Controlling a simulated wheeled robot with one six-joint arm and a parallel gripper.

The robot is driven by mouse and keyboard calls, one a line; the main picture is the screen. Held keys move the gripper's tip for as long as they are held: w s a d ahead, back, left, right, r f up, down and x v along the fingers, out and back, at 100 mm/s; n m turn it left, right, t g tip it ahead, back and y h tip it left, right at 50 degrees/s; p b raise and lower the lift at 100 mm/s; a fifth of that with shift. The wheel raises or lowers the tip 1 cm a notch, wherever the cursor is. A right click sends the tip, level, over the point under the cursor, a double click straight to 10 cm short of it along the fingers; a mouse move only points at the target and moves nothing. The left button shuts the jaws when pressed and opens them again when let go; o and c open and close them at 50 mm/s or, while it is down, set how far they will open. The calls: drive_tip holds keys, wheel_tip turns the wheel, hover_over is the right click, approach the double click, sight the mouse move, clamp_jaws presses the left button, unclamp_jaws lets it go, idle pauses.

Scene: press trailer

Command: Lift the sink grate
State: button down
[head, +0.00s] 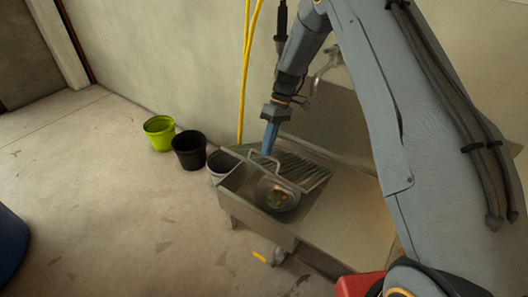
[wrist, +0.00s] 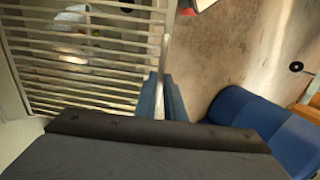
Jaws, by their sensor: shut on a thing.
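The sink grate (head: 305,172), a metal rack of parallel slats, shows over the back part of the steel sink (head: 258,222) in the head view. It fills the upper left of the wrist view (wrist: 85,70). The exact grip contact is partly hidden.
A shiny round metal item (head: 277,197) shows in the basin. Green (head: 159,132), black (head: 189,149) and grey (head: 220,165) buckets stand left of the sink. A yellow hose (head: 245,70) hangs on the wall and a tap (head: 327,66) is behind.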

drive_tip(key=shift+w+d+f, duration=0.2)
drive_tip(key=shift+w+d, duration=0.2)
drive_tip(key=shift+d, duration=0.05)
drive_tip(key=c, duration=1.8)
unclamp_jaws()
drive_tip(key=shift+w+d+f, duration=0.1)
drive_tip(key=shift+d, duration=0.05)
drive_tip(key=shift+c, duration=0.2)
drive_tip(key=shift+a, duration=0.35)
wheel_tip(320, 180, up, 10)
drive_tip(key=shift+p, duration=0.35)
